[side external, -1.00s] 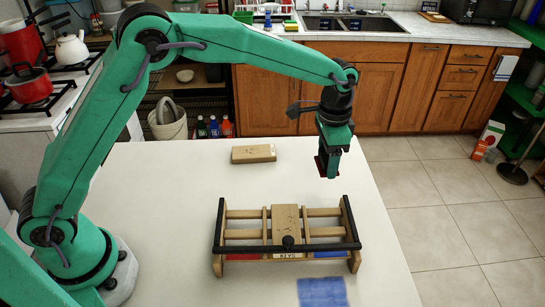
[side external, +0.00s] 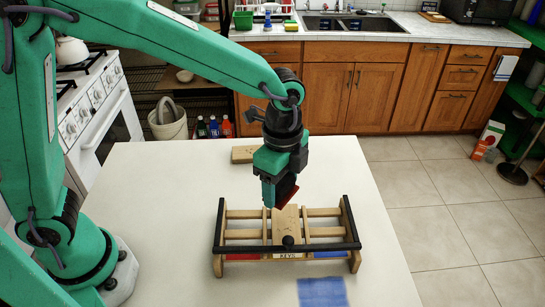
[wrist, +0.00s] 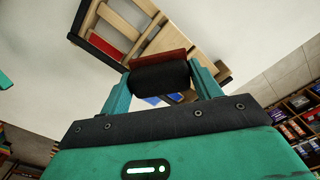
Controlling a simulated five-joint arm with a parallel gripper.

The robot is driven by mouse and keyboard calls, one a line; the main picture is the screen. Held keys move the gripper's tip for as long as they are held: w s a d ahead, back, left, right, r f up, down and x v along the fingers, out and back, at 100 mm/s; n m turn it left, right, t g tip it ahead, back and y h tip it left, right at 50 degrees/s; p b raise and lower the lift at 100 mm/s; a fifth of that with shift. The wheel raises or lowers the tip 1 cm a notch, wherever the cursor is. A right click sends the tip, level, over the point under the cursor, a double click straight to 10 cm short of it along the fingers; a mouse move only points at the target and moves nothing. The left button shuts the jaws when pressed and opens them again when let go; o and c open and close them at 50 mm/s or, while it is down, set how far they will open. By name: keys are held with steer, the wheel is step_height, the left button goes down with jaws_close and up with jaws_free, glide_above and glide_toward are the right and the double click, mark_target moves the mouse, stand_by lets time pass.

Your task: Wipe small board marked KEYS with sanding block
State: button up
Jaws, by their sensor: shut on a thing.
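The small wooden board marked KEYS (side external: 288,220) lies in the middle of a wooden rack with black end bars (side external: 219,226). Its label is at the near end, by a black knob (side external: 288,242). My gripper (side external: 278,192) is shut on the sanding block (side external: 286,191), which has a dark body and a red face. In the wrist view the block (wrist: 160,76) sits between the two fingers (wrist: 155,88), tilted. The gripper is over the far end of the board and hides part of it. I cannot tell whether the block touches the board.
A loose wooden block (side external: 242,154) lies at the back of the white table (side external: 160,200), partly hidden by my gripper. A red piece (side external: 242,257) and a blue piece (side external: 330,254) show in the rack's sides. A blue patch (side external: 322,291) is at the front.

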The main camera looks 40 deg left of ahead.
steer(key=shift+s+a+m, duration=0.1)
steer(key=shift+s+m, duration=0.2)
steer(key=shift+s, duration=0.3)
steer(key=shift+f, duration=0.1)
